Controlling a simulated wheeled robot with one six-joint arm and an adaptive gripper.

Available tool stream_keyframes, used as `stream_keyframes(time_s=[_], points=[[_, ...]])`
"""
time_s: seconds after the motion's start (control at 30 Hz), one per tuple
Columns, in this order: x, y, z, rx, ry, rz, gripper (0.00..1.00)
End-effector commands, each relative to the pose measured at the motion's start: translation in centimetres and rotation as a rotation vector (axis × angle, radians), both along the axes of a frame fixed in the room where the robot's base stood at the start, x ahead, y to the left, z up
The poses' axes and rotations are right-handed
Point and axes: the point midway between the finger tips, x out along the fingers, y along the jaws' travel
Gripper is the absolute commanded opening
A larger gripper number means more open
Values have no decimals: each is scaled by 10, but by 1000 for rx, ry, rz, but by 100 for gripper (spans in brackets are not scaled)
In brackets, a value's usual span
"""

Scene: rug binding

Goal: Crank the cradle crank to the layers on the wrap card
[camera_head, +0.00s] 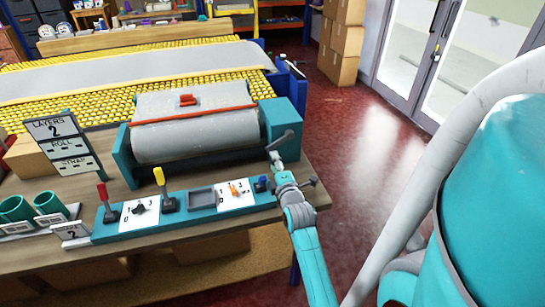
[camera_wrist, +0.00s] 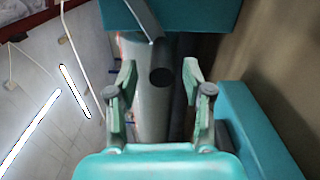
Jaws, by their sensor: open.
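The cradle (camera_head: 195,125) holds a grey roll with a red strap between teal end blocks. Its dark cradle crank (camera_head: 281,140) sticks out from the right end block. My gripper (camera_head: 274,158) is open just below the crank. In the wrist view, the crank's round-ended handle (camera_wrist: 162,77) appears between the open fingertips (camera_wrist: 158,72), with no finger visibly touching it. I cannot tell how deep it lies between them. The wrap card (camera_head: 57,142) at the left reads LAYERS 2, with ROLL and STRAP lines below; part of its print is too small to read.
A teal control panel (camera_head: 190,212) with a red lever, a yellow lever and two dials lies along the bench front. A small plate reading 2 (camera_head: 70,231) and teal cups (camera_head: 17,208) stand at left. A yellow roller bed (camera_head: 110,104) lies behind. Red floor is clear at right.

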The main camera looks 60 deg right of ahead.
Motion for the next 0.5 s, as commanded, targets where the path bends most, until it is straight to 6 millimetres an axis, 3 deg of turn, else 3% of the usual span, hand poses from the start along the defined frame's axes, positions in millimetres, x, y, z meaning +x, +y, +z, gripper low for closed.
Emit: stream_keyframes(time_s=[0.23,0.5], points=[[-28,33,0,1,-1,0,50],[-44,51,1,-1,0,0,50]])
